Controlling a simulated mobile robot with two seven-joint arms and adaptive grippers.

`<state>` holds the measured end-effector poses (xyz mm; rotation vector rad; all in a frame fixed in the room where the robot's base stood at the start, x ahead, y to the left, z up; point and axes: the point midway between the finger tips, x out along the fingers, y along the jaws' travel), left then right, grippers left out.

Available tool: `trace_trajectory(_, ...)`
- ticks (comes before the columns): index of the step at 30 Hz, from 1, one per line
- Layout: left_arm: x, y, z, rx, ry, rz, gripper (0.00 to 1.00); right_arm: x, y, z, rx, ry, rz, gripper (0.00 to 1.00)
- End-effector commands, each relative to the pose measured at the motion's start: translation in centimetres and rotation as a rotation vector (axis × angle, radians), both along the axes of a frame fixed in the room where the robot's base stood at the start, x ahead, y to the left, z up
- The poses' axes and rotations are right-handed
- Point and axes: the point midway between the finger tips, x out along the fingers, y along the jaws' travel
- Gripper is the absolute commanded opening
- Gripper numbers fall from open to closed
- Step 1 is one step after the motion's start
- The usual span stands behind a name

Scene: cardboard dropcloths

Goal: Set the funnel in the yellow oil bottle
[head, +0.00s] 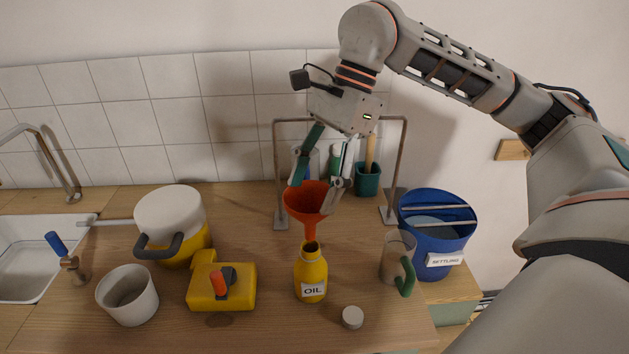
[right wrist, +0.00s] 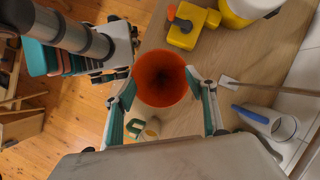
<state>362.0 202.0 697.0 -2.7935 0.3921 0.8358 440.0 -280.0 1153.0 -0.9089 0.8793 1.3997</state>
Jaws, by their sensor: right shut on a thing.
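The orange-red funnel (head: 306,204) is upright, wide mouth up, between the fingers of my right gripper (head: 317,190). My right gripper is shut on its cone. The funnel's narrow spout points down at the neck of the yellow oil bottle (head: 311,274), which stands upright on the counter with an "OIL" label. The spout's tip is at the bottle's mouth; I cannot tell whether it is inside or just above. In the right wrist view, the funnel (right wrist: 163,78) fills the space between the fingers and hides the bottle. My left gripper is not in view.
A clear mug with a green handle (head: 397,258) and a blue bucket (head: 438,235) stand right. A small round cap (head: 352,317) lies in front. A metal frame (head: 280,175) stands behind.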

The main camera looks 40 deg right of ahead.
Motion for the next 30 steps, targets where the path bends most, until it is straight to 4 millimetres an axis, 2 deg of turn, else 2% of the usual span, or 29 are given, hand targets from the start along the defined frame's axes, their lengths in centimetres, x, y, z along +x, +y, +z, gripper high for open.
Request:
trace_trajectory(17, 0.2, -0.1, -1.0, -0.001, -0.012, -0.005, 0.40, 0.0, 0.0, -2.8, 0.000, 0.001, 0.000, 0.40)
trace_trajectory(30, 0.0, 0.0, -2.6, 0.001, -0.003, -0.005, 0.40, 0.0, 0.0, -4.8, 0.000, 0.001, 0.000, 0.40)
